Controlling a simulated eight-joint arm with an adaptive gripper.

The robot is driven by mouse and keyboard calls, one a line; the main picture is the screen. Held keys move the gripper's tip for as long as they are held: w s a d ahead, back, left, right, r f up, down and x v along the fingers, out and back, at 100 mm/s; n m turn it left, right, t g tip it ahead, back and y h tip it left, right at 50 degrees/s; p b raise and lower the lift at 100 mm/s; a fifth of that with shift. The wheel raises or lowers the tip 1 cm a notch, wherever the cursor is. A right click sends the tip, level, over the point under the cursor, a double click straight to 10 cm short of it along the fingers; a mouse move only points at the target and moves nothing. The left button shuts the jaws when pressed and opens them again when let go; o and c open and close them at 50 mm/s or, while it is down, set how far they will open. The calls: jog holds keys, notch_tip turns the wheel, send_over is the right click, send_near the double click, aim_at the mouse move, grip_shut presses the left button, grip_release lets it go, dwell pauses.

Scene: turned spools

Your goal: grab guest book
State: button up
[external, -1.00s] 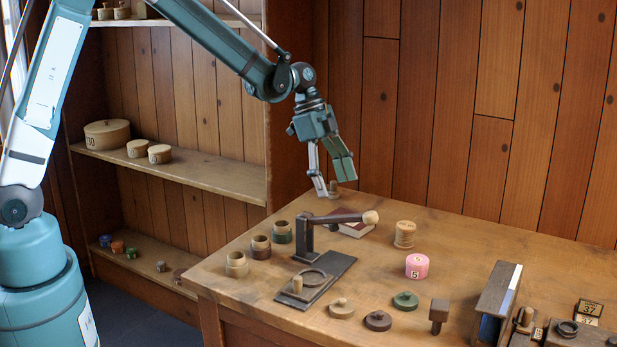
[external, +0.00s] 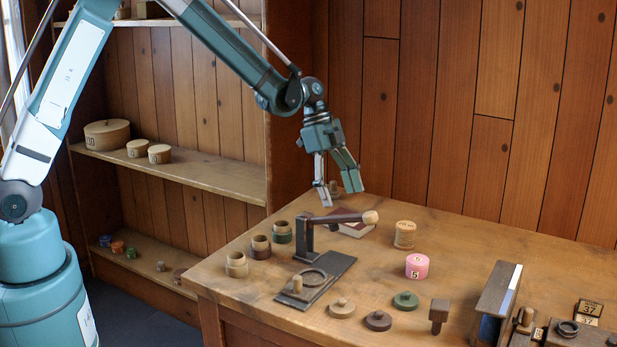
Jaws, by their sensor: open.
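A book with a dark red cover and pale page edges (external: 356,230), likely the guest book, lies flat on the wooden table. It is partly hidden by the dark lever of the stand in front of it. My gripper (external: 339,195) is open and empty, with its fingers pointing down. In the picture its fingertips are just above the book and apart from it. How far they are from it in depth I cannot tell.
The dark lever stand (external: 310,282) with a wooden knob stands in front of the book. A tan spool (external: 404,235) and a pink one (external: 419,266) are to its right; small open cups (external: 261,247) are to its left. The wood wall is behind.

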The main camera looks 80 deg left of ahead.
aim_at(357, 231)
jog(key=shift+x, duration=1)
jog(key=shift+w, duration=0.1)
jog(key=shift+x, duration=2.55)
jog(key=shift+c, duration=0.5)
jog(key=c, duration=1)
